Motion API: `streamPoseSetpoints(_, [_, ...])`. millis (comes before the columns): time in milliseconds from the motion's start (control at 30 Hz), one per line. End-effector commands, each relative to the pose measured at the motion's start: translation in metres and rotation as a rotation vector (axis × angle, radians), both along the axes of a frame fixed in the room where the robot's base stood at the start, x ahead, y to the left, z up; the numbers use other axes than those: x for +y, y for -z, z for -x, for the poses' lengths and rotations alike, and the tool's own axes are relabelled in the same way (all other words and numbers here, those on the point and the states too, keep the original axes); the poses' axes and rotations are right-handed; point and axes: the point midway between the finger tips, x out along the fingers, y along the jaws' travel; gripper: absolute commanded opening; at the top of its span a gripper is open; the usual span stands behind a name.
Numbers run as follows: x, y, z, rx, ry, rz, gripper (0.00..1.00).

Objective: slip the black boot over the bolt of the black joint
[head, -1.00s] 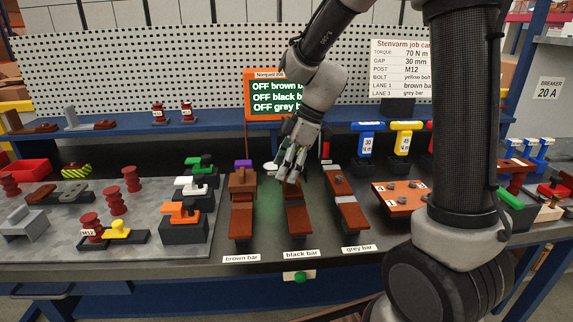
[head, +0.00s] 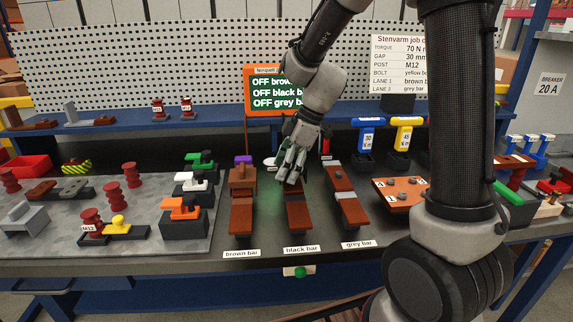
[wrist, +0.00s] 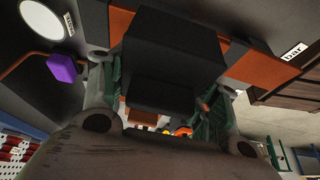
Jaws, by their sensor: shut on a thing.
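My gripper (head: 291,170) is over the far part of the black bar (head: 299,216), the middle one of three copper-brown bars. In the wrist view my gripper (wrist: 165,90) is shut on the black boot (wrist: 172,50), a dark block between its green-lined fingers. The orange-brown bar shows behind the boot in that view. The black joint and its bolt are hidden behind my gripper and the boot. I cannot tell whether the boot is around the bolt or above it.
The brown bar (head: 241,216) with a brown block (head: 242,179) stands close on the left, and the grey bar (head: 350,209) on the right. A purple piece (wrist: 62,68) and white disc (wrist: 42,18) are beside the boot. A copper plate (head: 401,194) lies further right.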

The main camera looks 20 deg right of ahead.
Motion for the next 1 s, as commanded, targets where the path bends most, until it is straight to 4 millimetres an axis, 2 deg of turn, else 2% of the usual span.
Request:
streamPoseSetpoints(300, [0.0,0.008,0.0,0.001,0.001,0.0,0.38])
streamPoseSetpoints(333, [0.0,0.008,0.0,0.001,0.001,0.0,0.65])
streamPoseSetpoints(433, [0.0,0.008,0.0,0.0,0.001,0.0,0.83])
streamPoseSetpoints(467, [0.0,0.008,0.0,0.0,0.001,0.0,0.86])
streamPoseSetpoints(833, [-0.001,0.006,0.0,-0.001,0.0,0.0,0.86])
streamPoseSetpoints(1000, [-0.009,-0.015,0.001,-0.004,0.001,-0.001,0.86])
